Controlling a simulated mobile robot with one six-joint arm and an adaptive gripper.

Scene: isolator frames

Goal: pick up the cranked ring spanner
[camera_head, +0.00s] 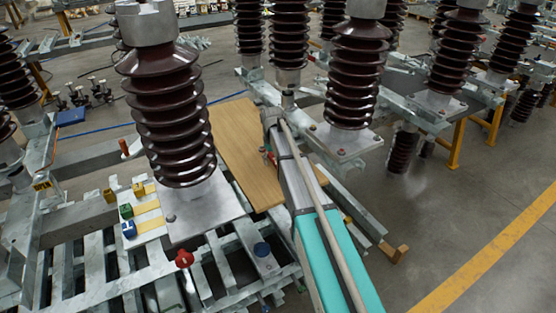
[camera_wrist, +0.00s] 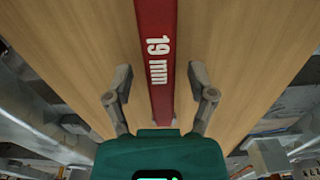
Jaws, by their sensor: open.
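A red spanner shank marked "19 mm" (camera_wrist: 158,50) runs up the middle of the wrist view, over a wooden board (camera_wrist: 240,40). Its ring ends are not visible there. My gripper (camera_wrist: 160,76) is open, with one finger on each side of the shank and a gap to it on both sides. I cannot tell how high the fingertips are above the board. In the head view the wooden board (camera_head: 232,140) lies between two brown insulators, with my arm reaching over its right side. A small red patch (camera_head: 268,156) shows beside the arm; I cannot tell whether it is the spanner.
A large ribbed insulator (camera_head: 168,110) stands left of the board, and another (camera_head: 352,75) stands to its right. Open floor lies at the right.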

